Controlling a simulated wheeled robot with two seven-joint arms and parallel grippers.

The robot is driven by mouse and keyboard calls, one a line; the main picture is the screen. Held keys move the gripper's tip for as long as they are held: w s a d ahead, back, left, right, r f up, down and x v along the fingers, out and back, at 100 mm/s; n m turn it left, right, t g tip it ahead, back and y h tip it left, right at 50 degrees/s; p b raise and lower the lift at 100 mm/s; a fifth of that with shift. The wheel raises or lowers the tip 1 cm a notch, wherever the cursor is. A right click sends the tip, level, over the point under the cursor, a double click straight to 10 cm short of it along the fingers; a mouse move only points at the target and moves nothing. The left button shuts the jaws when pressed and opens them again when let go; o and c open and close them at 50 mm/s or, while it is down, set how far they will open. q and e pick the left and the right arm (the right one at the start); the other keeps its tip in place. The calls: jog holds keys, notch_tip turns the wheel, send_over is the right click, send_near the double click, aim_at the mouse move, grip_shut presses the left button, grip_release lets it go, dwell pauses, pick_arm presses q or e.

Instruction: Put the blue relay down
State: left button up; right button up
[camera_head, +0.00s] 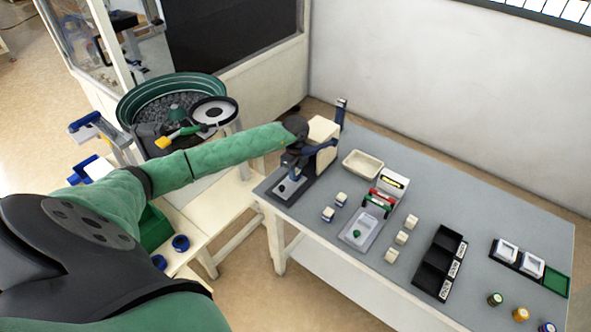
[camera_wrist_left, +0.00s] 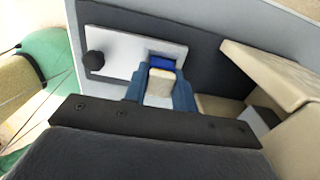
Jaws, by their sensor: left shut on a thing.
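The blue relay (camera_wrist_left: 159,87), a cream block with a blue end, sits between the blue fingers of my left gripper (camera_wrist_left: 160,92) in the left wrist view. The gripper is shut on it. Behind it is a pale plate (camera_wrist_left: 112,47) with a black knob, on a dark base; I cannot tell whether the relay touches the plate. In the head view my left gripper (camera_head: 294,172) is over this dark fixture (camera_head: 283,196) at the table's left end. The relay is too small to make out there. My right gripper is not in view.
A cream housing (camera_head: 323,130) stands close beside the gripper. Further right are a beige tray (camera_head: 363,165), cream blocks (camera_head: 401,237) and a black bin (camera_head: 435,264). A bowl feeder (camera_head: 165,84) is behind my arm.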

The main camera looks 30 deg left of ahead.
pick_arm(q)
jog(key=shift+f, duration=0.2)
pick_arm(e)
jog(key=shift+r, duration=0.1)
pick_arm(q)
jog(key=o, duration=1)
jog(key=shift+r, duration=0.15)
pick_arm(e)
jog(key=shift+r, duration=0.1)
pick_arm(q)
jog(key=shift+r, duration=0.1)
jog(key=shift+r+b, duration=0.25)
jog(key=shift+b, duration=0.05)
notch_tip(320, 180, up, 11)
jog(key=b, duration=0.4)
jog(key=shift+r, duration=0.2)
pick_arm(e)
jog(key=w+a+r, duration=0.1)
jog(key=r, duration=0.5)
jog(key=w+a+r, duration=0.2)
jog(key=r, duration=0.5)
